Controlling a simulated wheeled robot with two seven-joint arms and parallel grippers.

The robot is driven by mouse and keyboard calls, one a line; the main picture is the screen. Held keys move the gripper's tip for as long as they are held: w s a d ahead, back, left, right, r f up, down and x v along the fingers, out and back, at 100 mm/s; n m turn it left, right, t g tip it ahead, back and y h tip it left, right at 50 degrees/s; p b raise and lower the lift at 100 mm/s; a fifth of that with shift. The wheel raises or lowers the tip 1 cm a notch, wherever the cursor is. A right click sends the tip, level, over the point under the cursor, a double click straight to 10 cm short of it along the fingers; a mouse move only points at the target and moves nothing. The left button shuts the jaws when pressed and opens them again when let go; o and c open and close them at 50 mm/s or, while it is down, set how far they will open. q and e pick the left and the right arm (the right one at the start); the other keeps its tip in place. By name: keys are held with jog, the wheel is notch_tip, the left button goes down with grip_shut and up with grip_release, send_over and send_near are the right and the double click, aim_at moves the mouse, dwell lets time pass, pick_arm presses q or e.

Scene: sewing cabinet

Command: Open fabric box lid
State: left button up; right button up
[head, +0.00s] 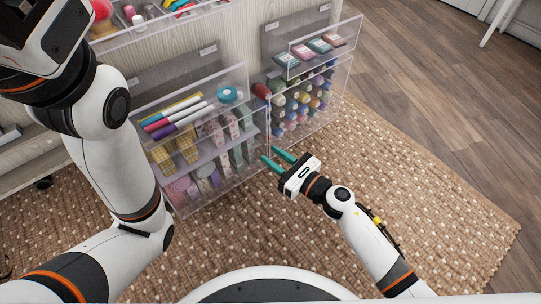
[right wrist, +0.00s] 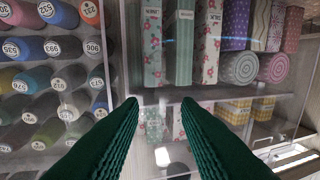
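The fabric box (head: 222,160) is a clear box on the cabinet front, holding patterned fabric rolls. Its clear front is upright and looks shut in the head view. In the right wrist view, the fabric rolls (right wrist: 208,40) show behind the clear panel, on two levels. My right gripper (head: 273,156) has its two teal fingers apart with nothing between them. It is in front of the box's lower right side, near the gap to the thread box. Its fingers (right wrist: 160,103) point at the panel; I cannot tell if they touch it. My left arm is in view at the left, but its fingers are not.
The thread box (head: 318,98), full of numbered spools, adjoins on the right; the spools (right wrist: 60,90) fill the right wrist view's left side. Pens (head: 172,118) and a teal tape roll (head: 228,94) are above the fabrics. The woven rug (head: 400,185) is clear to the right.

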jog(key=shift+w+a, duration=0.5)
jog(key=shift+a, duration=0.05)
grip_shut()
